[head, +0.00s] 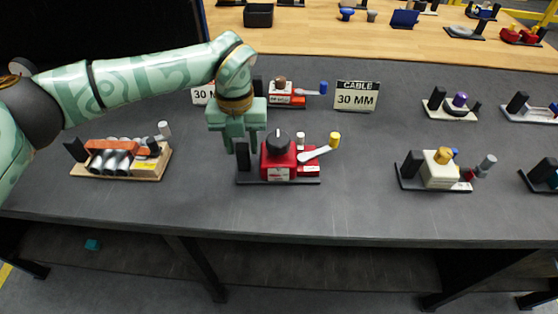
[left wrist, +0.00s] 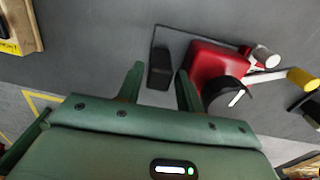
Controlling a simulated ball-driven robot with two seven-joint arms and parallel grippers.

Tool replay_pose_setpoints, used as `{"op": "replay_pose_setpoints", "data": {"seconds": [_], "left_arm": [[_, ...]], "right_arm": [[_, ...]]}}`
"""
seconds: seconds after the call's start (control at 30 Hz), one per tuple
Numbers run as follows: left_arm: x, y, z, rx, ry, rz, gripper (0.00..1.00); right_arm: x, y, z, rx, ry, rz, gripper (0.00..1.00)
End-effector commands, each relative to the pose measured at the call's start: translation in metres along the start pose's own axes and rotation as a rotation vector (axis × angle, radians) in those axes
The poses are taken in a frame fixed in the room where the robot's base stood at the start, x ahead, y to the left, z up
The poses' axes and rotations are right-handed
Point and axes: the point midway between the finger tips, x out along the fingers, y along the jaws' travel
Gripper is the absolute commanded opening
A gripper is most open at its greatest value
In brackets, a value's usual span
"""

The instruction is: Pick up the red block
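The red block (head: 277,163) is a red box with a black dial on top, standing on a thin black base plate near the front of the grey table. It also shows in the left wrist view (left wrist: 216,62). A black upright block (head: 243,158) stands on the plate's left end. My left gripper (head: 243,148) points down over that end, left of the red box. In the left wrist view the gripper (left wrist: 160,82) has its fingers apart, with the black upright (left wrist: 160,68) between or just beyond them. Contact cannot be told. My right gripper is not in view.
A white lever with a yellow knob (head: 335,139) sticks out right of the red box. A smaller red device (head: 285,95) and a "CABLE 30 MM" sign (head: 356,96) stand behind. An orange-topped device (head: 115,158) is at left, a cream one (head: 440,170) at right.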

Motion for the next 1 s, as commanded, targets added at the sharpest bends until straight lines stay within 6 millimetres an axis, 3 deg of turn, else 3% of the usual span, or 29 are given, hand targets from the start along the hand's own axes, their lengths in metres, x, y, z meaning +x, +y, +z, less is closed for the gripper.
{"op": "replay_pose_setpoints", "data": {"seconds": [0.1, 0.3, 0.33, 0.47, 0.8, 1.0], "left_arm": [[0.01, 0.0, 0.0, 0.0, 0.0, -0.001, 0.36], [0.011, 0.0, 0.0, 0.001, -0.001, -0.001, 0.36], [0.011, 0.0, 0.0, 0.001, -0.001, -0.001, 0.34], [0.011, 0.0, 0.0, 0.001, -0.001, -0.001, 0.0], [0.007, -0.001, 0.001, 0.001, -0.004, -0.004, 0.0], [-0.024, -0.001, 0.002, 0.001, -0.008, -0.004, 0.0]], "right_arm": [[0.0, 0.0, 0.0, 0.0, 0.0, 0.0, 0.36], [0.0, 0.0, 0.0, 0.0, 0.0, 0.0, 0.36], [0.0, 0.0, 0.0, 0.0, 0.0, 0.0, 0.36], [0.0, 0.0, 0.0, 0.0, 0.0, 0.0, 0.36], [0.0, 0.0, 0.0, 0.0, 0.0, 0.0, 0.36], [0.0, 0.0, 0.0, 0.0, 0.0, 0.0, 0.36]]}}
